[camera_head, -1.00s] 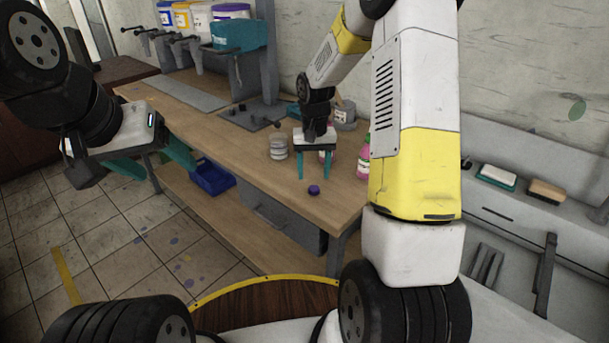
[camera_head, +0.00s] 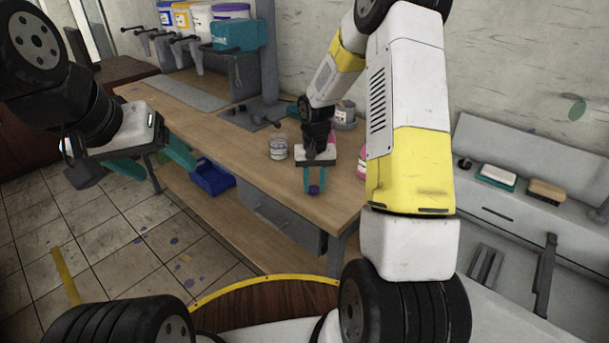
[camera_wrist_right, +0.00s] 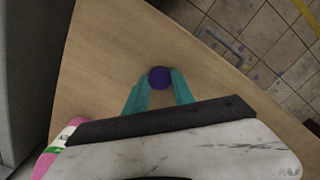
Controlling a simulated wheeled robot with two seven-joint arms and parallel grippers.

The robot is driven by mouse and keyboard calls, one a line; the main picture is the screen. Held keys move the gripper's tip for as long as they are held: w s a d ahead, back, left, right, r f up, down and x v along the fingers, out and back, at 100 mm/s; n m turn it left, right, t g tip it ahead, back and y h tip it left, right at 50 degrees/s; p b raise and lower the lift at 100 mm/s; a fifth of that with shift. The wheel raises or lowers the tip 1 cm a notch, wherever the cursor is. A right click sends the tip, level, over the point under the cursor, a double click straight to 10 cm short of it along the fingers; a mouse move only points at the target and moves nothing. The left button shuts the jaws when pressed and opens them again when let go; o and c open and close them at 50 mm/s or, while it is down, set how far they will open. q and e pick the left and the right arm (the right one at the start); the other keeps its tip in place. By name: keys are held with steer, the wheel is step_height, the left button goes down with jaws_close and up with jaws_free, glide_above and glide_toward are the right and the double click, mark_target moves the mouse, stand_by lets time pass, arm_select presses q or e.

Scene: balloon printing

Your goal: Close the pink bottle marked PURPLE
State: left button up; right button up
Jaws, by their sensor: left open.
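A small purple cap (camera_head: 314,189) is near the front edge of the wooden table. My right gripper (camera_head: 314,182) points down at it, its teal fingers closed in on either side. In the right wrist view the cap (camera_wrist_right: 159,77) sits between the fingertips, which touch it. A pink bottle (camera_head: 362,162) stands to the right of this gripper, mostly hidden by my right arm. Part of a pink bottle with a white and green label shows in the right wrist view (camera_wrist_right: 58,147); I cannot read its marking. My left gripper (camera_head: 158,164) is open and empty, left of the table.
A jar (camera_head: 278,147) stands left of the right gripper, and a grey can (camera_head: 344,115) behind it. Paint tubs with taps (camera_head: 200,20) stand at the back left. A blue bin (camera_head: 212,178) is on the lower shelf. The table's front edge is close to the cap.

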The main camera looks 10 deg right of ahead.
mark_target(314, 189)
jaws_close()
steer(key=shift+r, duration=0.45)
steer(key=r, duration=0.2)
steer(key=shift+s+a+r, duration=0.1)
steer(key=shift+s+r, duration=0.2)
steer(key=shift+r, duration=0.1)
steer(key=s+a+r, duration=0.1)
steer(key=s+a, duration=0.2)
steer(key=s, duration=1.2)
steer(key=shift+r, duration=0.15)
